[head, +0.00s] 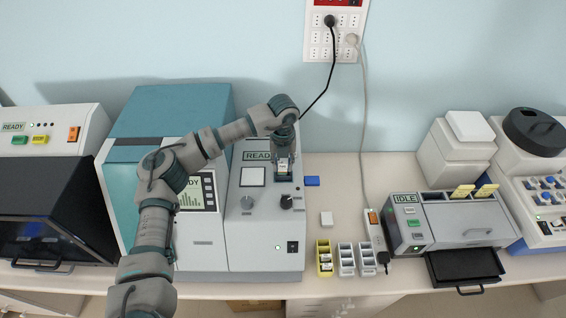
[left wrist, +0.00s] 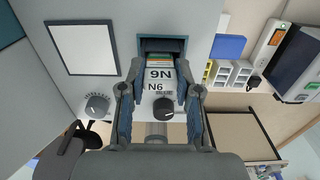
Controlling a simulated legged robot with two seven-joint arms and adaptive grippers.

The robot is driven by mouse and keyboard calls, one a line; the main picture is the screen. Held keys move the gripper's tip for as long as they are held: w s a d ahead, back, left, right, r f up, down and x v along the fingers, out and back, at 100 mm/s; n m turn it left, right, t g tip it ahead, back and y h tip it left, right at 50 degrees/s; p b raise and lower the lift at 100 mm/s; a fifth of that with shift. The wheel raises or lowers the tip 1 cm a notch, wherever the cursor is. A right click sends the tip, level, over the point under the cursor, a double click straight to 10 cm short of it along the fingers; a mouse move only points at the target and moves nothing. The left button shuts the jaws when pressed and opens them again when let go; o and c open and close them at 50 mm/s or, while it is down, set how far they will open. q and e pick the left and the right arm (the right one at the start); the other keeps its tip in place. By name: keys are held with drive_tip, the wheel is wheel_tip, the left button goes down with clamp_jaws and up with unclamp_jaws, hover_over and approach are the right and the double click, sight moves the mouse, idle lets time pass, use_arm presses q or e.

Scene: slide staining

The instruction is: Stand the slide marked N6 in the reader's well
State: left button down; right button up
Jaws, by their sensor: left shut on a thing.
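My left gripper (head: 284,160) is over the reader (head: 262,230), the grey machine with a READY display. In the left wrist view the left gripper (left wrist: 161,100) is shut on the slide marked N6 (left wrist: 160,76), a pale slide whose large mark appears upside down, with a smaller N6 below. The reader's well (left wrist: 162,44) is a dark, teal-rimmed opening at the slide's far end. The slide's end overlaps the opening in this view; I cannot tell how deep it sits. The slide (head: 283,167) shows small below the gripper in the head view. My right gripper is out of view.
A square pale panel (head: 252,177) and dark knob (head: 287,202) are beside the well. A blue block (head: 312,181) lies right of the reader. Small racks, one yellow (head: 324,258), stand at the front. An IDLE machine (head: 440,225) with yellow-labelled slides stands farther right.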

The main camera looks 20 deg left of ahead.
use_arm(q)
drive_tip(key=shift+a, duration=0.25)
drive_tip(key=c, duration=1)
unclamp_jaws()
drive_tip(key=shift+d, duration=0.1)
drive_tip(key=shift+o, duration=1.4)
drive_tip(key=shift+d, duration=0.15)
drive_tip(key=shift+d+r, duration=0.1)
drive_tip(key=shift+d, duration=0.25)
wheel_tip(320, 180, up, 12)
drive_tip(key=shift+d, duration=0.3)
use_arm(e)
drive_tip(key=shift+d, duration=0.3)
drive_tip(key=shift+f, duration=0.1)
use_arm(q)
drive_tip(key=shift+a, duration=0.35)
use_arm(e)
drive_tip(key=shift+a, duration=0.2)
